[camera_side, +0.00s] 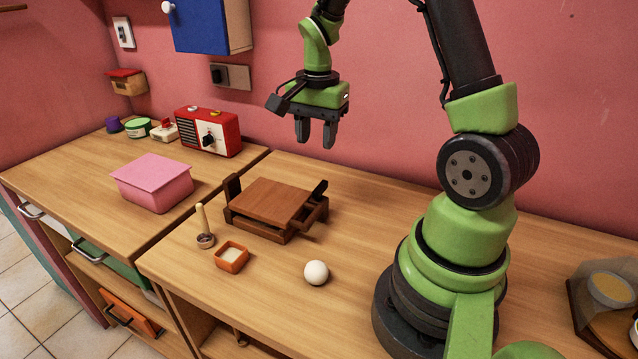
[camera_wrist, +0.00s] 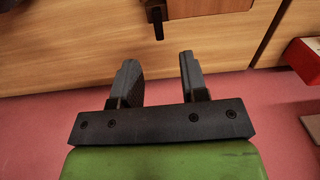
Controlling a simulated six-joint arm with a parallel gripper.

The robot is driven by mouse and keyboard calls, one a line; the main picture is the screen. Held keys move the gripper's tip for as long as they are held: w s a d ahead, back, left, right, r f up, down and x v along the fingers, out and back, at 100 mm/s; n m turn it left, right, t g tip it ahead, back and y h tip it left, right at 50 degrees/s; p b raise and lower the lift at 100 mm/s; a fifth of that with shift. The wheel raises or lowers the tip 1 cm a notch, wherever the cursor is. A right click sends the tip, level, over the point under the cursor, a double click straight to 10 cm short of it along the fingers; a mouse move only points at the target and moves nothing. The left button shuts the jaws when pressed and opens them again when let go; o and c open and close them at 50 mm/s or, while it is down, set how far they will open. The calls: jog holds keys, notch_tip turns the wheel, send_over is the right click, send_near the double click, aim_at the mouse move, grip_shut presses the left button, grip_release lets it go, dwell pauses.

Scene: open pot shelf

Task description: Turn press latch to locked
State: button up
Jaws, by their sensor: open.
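A brown wooden press (camera_side: 272,203) sits on the right counter in the side view, with a flat square top board. One dark upright piece (camera_side: 232,187) stands at its left, and a dark slanted bar (camera_side: 319,188) at its right; I cannot tell for certain which is the latch. My gripper (camera_side: 316,143) hangs above and behind the press, pointing down, open and empty, touching nothing. In the wrist view, my gripper's (camera_wrist: 158,60) fingers are apart. The press edge (camera_wrist: 210,7) and a dark bar (camera_wrist: 157,18) show at the top, mostly cut off.
A white ball (camera_side: 316,273), an orange dish (camera_side: 231,257) and a pestle-like tool (camera_side: 204,228) stand in front of the press. A pink box (camera_side: 153,184) and a red radio (camera_side: 208,132) are on the left counter. A blue cabinet (camera_side: 200,25) hangs on the wall.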

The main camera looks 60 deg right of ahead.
aim_at(319, 187)
jog(key=shift+m, duration=0.3)
jog(key=f, duration=1.1)
jog(key=shift+d+f, duration=0.15)
jog(key=shift+d, duration=0.25)
grip_shut()
